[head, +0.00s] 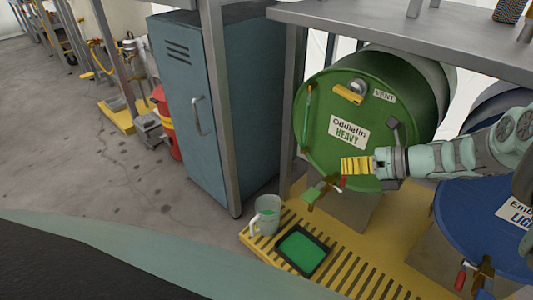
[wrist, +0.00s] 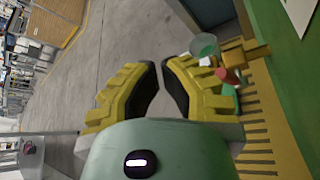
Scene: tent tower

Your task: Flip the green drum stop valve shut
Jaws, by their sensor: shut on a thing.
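In the wrist view the red handle (wrist: 228,76) is beside the right finger, near the brass valve (wrist: 258,50). The grip contact itself is not clear; only floor shows through the narrow gap between the fingers.
A mug (head: 266,216) and a black-rimmed tray (head: 323,262) of green liquid stand on the yellow slatted platform (head: 375,270). A blue drum (head: 470,220) with its own red-handled valve is at right. A metal shelf overhangs the drums; a blue cabinet (head: 190,110) stands left.

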